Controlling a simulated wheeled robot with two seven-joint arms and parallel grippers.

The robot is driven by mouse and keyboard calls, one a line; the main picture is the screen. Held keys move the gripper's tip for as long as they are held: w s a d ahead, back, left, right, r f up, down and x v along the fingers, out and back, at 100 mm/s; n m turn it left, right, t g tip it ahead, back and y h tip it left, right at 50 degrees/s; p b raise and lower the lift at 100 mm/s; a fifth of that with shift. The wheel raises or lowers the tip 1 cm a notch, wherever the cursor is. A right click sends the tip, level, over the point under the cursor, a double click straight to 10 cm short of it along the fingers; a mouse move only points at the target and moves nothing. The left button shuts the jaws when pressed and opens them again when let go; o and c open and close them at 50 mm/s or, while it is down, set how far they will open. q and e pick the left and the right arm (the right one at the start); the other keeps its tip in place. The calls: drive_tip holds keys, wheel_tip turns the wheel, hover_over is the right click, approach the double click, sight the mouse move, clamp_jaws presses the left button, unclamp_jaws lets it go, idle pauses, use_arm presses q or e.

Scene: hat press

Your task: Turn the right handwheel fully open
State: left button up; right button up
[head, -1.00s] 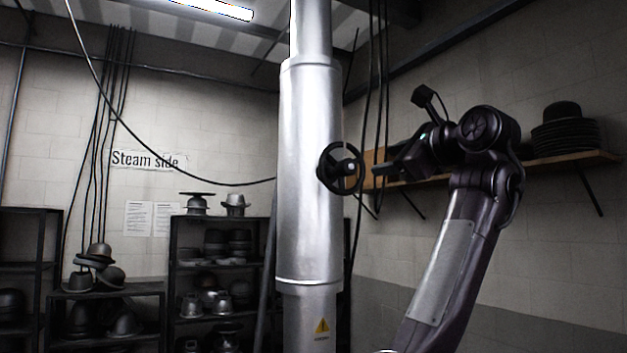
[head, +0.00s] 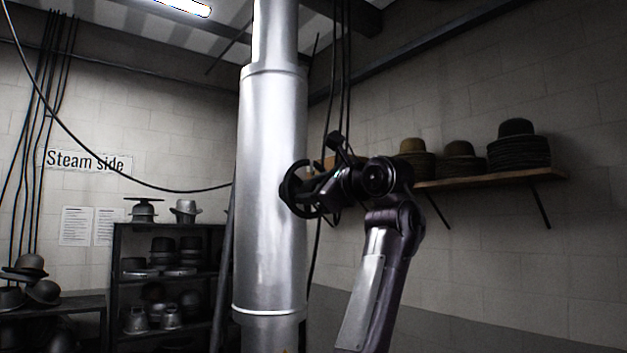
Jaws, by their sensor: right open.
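The black handwheel (head: 288,187) stands on the right side of the thick silver column (head: 268,240). My right gripper (head: 312,188) is at the right part of the wheel, close to its rim, and is open. The dark gripper overlaps the dark wheel, so I cannot tell whether the fingers touch the rim. My right arm comes up from below and hides part of the wheel's right side. My left gripper is not in view.
A wooden wall shelf (head: 490,181) with stacked hats (head: 518,146) is behind and right of my arm. A dark rack (head: 118,265) with hat forms stands left of the column. Cables (head: 345,70) hang behind the column. A "Steam side" sign (head: 88,161) is on the left wall.

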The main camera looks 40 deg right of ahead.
drive_tip(key=shift+s, duration=0.1)
drive_tip(key=c, duration=0.7)
drive_tip(key=shift+n, duration=0.3)
